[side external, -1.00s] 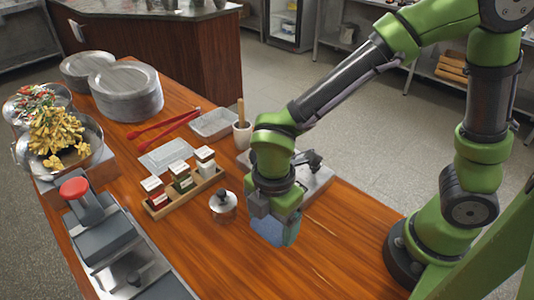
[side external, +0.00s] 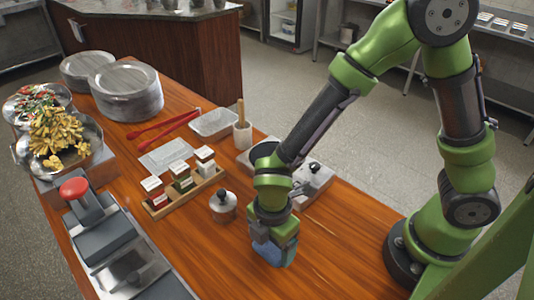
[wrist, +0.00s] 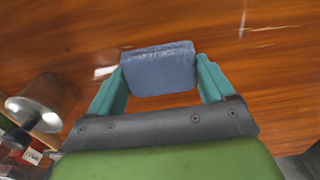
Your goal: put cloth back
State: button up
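The blue folded cloth (wrist: 158,70) is between my gripper's two teal fingers in the wrist view, with a finger against each side. In the side view the cloth (side external: 275,252) is under my gripper (side external: 274,240), low over the wooden table's front part. I cannot tell whether its lower edge touches the wood. My gripper (wrist: 160,75) is shut on the cloth.
A lidded metal pot (side external: 223,204) stands left of my gripper, and also shows in the wrist view (wrist: 42,103). Beyond it is a wooden rack of jars (side external: 184,190). A metal device (side external: 312,180) stands behind my arm. The tabletop (side external: 325,235) right of the cloth is clear.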

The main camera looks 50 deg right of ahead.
aim_at(272, 246)
jog(key=shift+o, duration=1.4)
notch_tip(272, 246, up, 12)
jog(key=s+d+r+m+t+y, duration=0.1)
jog(key=d+r+m+t, duration=0.2)
jog(key=d+r+m, duration=0.3)
jog(key=d+r+m+t+y, duration=0.1)
jog(key=d+r+m+t, duration=0.3)
jog(key=d+m, duration=0.7)
notch_tip(272, 246, up, 2)
jog(key=m, duration=0.5)
jog(key=shift+s+r, duration=0.15)
jog(key=shift+s, duration=0.25)
